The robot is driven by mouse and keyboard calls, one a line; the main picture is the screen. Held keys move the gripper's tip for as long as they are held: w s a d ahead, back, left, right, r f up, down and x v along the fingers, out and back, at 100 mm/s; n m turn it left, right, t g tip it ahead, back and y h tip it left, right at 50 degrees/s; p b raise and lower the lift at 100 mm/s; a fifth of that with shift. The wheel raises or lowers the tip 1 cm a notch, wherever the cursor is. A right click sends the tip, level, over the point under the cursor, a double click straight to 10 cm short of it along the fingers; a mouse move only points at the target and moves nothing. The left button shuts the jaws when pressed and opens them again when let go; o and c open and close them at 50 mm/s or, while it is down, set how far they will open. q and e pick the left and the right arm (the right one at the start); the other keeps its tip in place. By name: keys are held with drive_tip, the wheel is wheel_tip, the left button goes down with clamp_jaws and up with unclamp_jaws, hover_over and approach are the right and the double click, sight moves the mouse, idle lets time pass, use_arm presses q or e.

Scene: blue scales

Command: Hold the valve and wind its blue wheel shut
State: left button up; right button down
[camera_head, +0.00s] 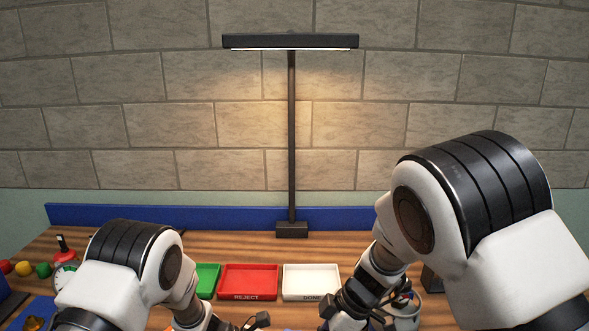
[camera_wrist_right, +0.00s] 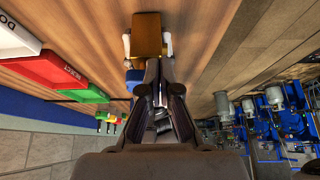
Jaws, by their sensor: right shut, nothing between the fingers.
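My right gripper (camera_wrist_right: 160,66) shows in the right wrist view with its dark fingers shut and nothing between them. Just past its fingertips is a brown-gold block (camera_wrist_right: 147,30) with pale parts at both sides. A small blue patch (camera_wrist_right: 134,76) shows below it, beside the fingers. I cannot tell whether these are the valve and its blue wheel, or whether the fingertips touch the block. In the head view both my arms reach down past the bottom edge, and neither gripper's fingers show there. No valve can be made out in the head view.
A green tray (camera_head: 207,267), a red REJECT tray (camera_head: 249,268) and a white DONE tray (camera_head: 311,268) stand along the wooden table. A lamp post (camera_head: 292,150) rises behind them. A dial gauge (camera_head: 65,277) and coloured balls (camera_head: 24,268) are at the left.

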wheel_tip(320, 180, up, 6)
idle(0.5)
drive_tip(key=shift+d, duration=0.1)
drive_tip(key=w+f, duration=0.3)
drive_tip(key=f, duration=0.3)
drive_tip(key=shift+w, duration=0.4)
drive_tip(key=shift+s+a, duration=0.15)
drive_tip(key=shift+a, duration=0.25)
idle(0.5)
